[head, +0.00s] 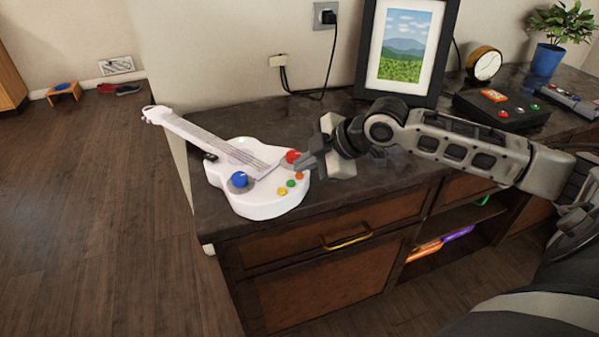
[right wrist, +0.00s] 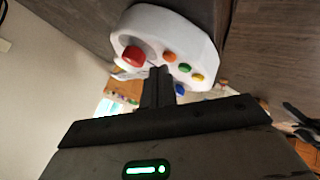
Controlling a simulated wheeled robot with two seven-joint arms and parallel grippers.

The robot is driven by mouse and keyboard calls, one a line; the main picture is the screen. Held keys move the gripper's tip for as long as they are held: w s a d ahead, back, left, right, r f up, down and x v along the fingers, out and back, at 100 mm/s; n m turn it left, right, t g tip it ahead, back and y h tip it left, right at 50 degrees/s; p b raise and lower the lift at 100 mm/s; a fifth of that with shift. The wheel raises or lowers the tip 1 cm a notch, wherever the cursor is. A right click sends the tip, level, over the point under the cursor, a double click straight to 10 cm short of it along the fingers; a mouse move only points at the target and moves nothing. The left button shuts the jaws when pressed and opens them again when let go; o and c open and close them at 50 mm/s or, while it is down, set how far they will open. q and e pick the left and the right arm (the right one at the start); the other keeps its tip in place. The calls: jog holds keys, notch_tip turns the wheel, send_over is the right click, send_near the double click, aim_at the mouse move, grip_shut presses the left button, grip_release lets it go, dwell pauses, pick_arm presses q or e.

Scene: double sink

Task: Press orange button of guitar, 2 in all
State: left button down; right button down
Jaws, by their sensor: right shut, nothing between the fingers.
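The white toy guitar (head: 262,200) lies at the left end of the dark countertop, its neck pointing to the back left. It carries a blue knob (head: 239,180), a red knob (head: 292,156), and orange (head: 299,175), green (head: 291,183) and yellow (head: 282,191) buttons. My right gripper (head: 307,162) is shut and empty, its tips close to the red knob and orange button. In the right wrist view the shut fingers (right wrist: 157,72) point at the guitar's edge, just below the orange button (right wrist: 169,57). Contact cannot be told. My left gripper is not in view.
A framed picture (head: 405,48), a clock (head: 484,64), a black box with buttons (head: 501,108) and a plant in a blue pot (head: 547,59) stand farther right on the countertop (head: 240,121). The counter's left edge is close to the guitar.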

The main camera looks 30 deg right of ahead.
jog(key=shift+f, duration=0.55)
dwell(0.9)
jog(key=shift+r, duration=0.1)
jog(key=shift+r+p, duration=0.8)
jog(key=shift+p, duration=0.35)
notch_tip(320, 180, up, 5)
jog(key=p, duration=0.6)
jog(key=shift+r, duration=0.1)
dwell(1.8)
